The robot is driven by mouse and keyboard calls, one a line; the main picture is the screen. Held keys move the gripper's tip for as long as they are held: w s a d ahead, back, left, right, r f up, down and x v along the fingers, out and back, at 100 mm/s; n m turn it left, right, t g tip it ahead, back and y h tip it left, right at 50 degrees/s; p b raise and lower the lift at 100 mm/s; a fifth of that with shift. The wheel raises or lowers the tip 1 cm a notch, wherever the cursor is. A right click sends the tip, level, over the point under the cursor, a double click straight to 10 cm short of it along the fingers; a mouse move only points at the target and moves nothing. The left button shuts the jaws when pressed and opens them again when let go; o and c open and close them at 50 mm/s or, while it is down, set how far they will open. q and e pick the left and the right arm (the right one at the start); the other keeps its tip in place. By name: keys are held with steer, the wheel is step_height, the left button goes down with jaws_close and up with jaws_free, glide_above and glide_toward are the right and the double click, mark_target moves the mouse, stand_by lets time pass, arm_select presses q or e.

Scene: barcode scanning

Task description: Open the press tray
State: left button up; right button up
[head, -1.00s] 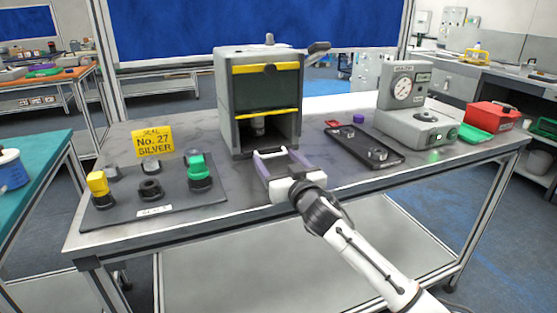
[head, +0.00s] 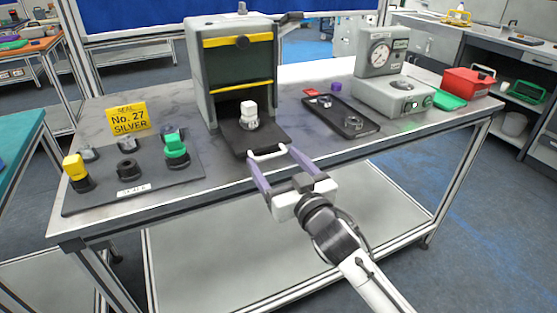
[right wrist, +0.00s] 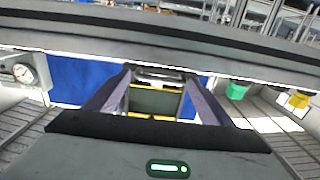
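The press (head: 235,70) is a grey box with yellow bars and a dark front panel. Its black tray (head: 268,138) sticks out of the lower opening toward me, with a white-topped piece (head: 249,110) on a round base at its back. A white bar handle (head: 268,154) is on the tray's front edge. In the right wrist view the handle (right wrist: 160,76) spans between the fingertips. My left gripper is out of view.
A dark mat (head: 135,180) with several knobs, one yellow and one green, lies left beside a yellow "No. 27 SILVER" sign (head: 128,118). A black parts tray (head: 341,117) and a grey gauge device (head: 392,85) stand right. The space before the table edge is free.

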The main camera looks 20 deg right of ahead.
steer(key=shift+s, duration=0.1)
steer(key=s, duration=1)
steer(key=shift+b, duration=0.3)
steer(key=s+a+f+g+y, duration=0.1)
steer(key=s+a+f+g, duration=0.1)
steer(key=s+f, duration=0.4)
steer(key=s+a+f+n+g, duration=0.1)
steer(key=s+a+f+g, duration=0.2)
steer(key=f, duration=1.2)
steer(key=s+a+f+n+g+y, duration=0.1)
steer(key=s+a+f+g, duration=0.2)
steer(key=s+f, duration=0.7)
steer(key=shift+f+g+y, duration=0.3)
steer(key=shift+f+g, duration=0.2)
steer(key=shift+g, duration=0.2)
